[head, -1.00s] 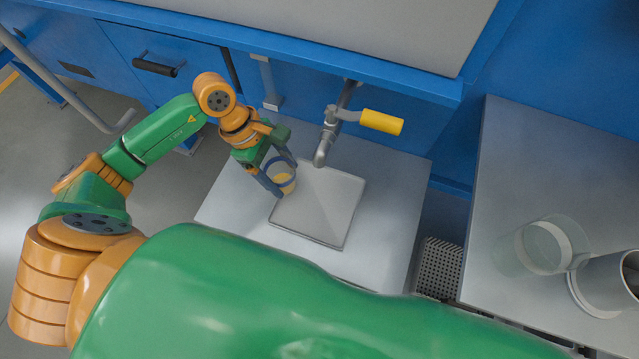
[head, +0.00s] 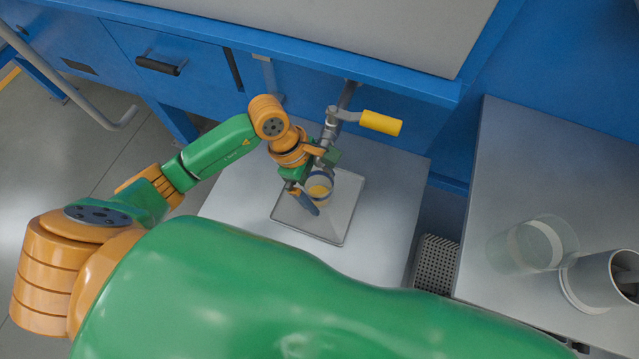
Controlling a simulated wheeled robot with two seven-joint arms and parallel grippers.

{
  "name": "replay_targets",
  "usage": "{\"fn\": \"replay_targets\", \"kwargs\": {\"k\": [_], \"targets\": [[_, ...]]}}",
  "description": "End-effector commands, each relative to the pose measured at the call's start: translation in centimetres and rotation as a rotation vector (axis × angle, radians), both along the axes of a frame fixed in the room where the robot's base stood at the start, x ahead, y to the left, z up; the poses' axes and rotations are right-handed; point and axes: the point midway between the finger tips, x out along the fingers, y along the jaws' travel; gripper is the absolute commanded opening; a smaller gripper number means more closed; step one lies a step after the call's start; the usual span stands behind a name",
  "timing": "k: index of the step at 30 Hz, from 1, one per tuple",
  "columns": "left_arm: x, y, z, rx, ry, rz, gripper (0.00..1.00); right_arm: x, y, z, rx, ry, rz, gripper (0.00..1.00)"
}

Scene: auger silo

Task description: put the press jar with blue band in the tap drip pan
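The press jar with blue band (head: 319,188) is a small clear jar with yellowish contents and a blue band. My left gripper (head: 309,194) is around the jar, one dark finger showing on its near side, and seems closed on it. The jar is over the tap drip pan (head: 330,235), a shallow grey square tray; I cannot tell whether it touches the pan. The tap (head: 331,130) with a yellow handle (head: 381,122) is just behind the jar, its spout partly hidden by the gripper. My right gripper is not in view.
The pan lies on a light grey stand (head: 385,215) under a blue cabinet (head: 210,65). On the right, a grey table (head: 560,170) carries a clear container (head: 533,245) and a white cylinder (head: 605,278). A perforated dark box (head: 436,265) stands between them.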

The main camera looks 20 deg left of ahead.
Motion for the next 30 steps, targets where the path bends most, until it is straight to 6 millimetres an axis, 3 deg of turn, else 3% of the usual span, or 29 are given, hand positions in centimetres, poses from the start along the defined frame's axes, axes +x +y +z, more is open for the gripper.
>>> {"fn": "replay_targets", "kwargs": {"k": [7, 15, 19, 30], "targets": [[0.1, 0.4, 1.1, 0.0, -0.003, 0.001, 1.0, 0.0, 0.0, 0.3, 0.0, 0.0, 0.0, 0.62], [0.3, 3.3, 7.9, 0.003, -0.006, 0.001, 1.0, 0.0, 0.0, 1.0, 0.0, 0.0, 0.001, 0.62], [0.3, 4.2, 10.2, 0.001, -0.003, 0.002, 1.0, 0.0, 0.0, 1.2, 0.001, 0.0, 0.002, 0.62], [0.2, 4.6, 11.2, -0.001, 0.001, 0.0, 1.0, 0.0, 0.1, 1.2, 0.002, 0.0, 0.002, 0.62]]}}
